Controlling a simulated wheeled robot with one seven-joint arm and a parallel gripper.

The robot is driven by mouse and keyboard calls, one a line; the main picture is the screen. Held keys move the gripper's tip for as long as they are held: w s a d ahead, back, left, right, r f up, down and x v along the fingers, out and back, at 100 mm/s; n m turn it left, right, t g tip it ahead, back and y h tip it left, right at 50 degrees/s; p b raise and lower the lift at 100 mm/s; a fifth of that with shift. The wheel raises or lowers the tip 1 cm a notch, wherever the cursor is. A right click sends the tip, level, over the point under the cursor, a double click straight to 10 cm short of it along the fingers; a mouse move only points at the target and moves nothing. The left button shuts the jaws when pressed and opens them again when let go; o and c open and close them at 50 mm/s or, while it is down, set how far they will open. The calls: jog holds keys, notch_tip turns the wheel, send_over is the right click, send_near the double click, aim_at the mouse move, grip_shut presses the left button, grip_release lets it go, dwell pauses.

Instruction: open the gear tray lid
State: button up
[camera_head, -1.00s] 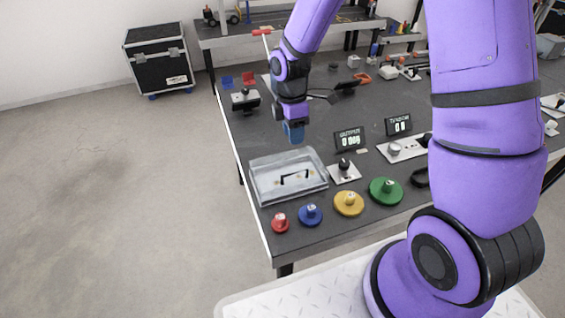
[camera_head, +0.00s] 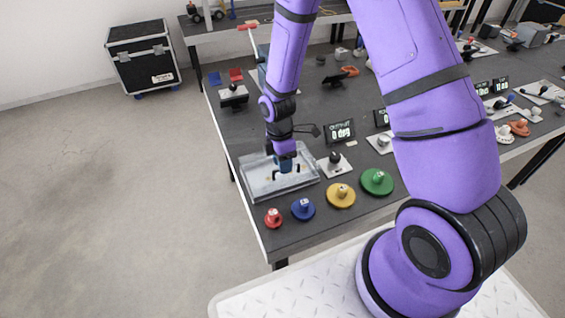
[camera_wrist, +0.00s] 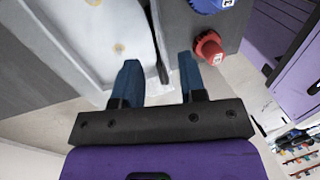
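The gear tray (camera_head: 258,192) is a grey box with a clear lid near the table's left front edge. In the wrist view the pale lid (camera_wrist: 100,30) fills the upper left, and the black lid handle (camera_wrist: 160,62) runs between my fingers. My gripper (camera_head: 285,170) points down over the lid in the head view and partly hides the handle. The wrist view shows my gripper (camera_wrist: 159,62) with its two blue fingers apart, one on each side of the handle. I cannot tell whether either finger touches it. The lid appears closed.
Red (camera_head: 273,218), blue (camera_head: 303,209), yellow (camera_head: 341,195) and green (camera_head: 377,182) gears stand along the front, right of the tray. A black knob on a plate (camera_head: 335,163) and a display (camera_head: 340,131) stand nearby. Floor is open at left.

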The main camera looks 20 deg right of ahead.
jog(key=shift+f, duration=0.15)
grip_shut()
